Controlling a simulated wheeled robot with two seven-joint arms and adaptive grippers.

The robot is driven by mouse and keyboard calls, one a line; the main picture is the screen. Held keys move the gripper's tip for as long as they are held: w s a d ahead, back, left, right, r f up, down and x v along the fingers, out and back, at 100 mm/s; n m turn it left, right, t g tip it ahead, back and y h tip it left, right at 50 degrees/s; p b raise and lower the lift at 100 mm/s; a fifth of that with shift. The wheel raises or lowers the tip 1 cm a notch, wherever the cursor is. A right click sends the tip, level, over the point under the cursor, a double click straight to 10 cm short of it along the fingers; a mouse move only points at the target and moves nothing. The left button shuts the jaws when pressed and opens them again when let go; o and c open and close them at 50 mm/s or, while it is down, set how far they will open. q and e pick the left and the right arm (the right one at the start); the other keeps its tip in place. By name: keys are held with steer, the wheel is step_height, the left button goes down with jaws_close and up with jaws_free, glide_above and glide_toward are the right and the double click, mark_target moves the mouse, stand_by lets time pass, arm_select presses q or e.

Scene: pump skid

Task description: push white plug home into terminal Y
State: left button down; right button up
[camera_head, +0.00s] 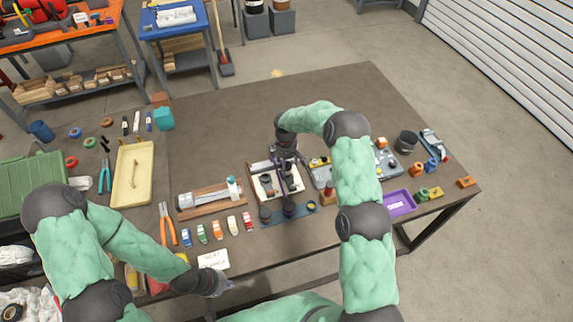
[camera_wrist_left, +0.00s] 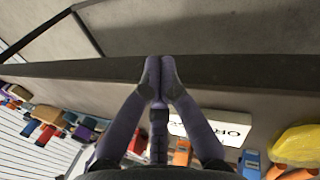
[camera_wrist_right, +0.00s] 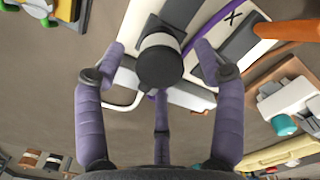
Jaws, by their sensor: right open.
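My right gripper (camera_head: 287,170) is over the white-topped fixture (camera_head: 262,192) in the middle of the table. In the right wrist view its purple fingers (camera_wrist_right: 155,75) are spread apart, with a dark round knob (camera_wrist_right: 160,66) between them. I cannot tell whether they touch it. A white plate marked X (camera_wrist_right: 232,17) shows beyond the fingers; no Y mark is readable. I cannot pick out the white plug for certain; a pale piece (camera_head: 232,224) stands in the row of small coloured pieces. My left gripper (camera_head: 224,286) is at the table's front edge; its fingertips (camera_wrist_left: 158,68) meet, holding nothing.
A white card (camera_head: 213,259) lies near the front edge. Orange-handled pliers (camera_head: 167,226) and a beige tray (camera_head: 132,172) are on the left. A purple tray (camera_head: 399,204) and a dark cup (camera_head: 406,141) are on the right. The table's back is clear.

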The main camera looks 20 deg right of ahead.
step_height(320, 180, up, 11)
steer(key=shift+r, duration=0.2)
stand_by(0.6)
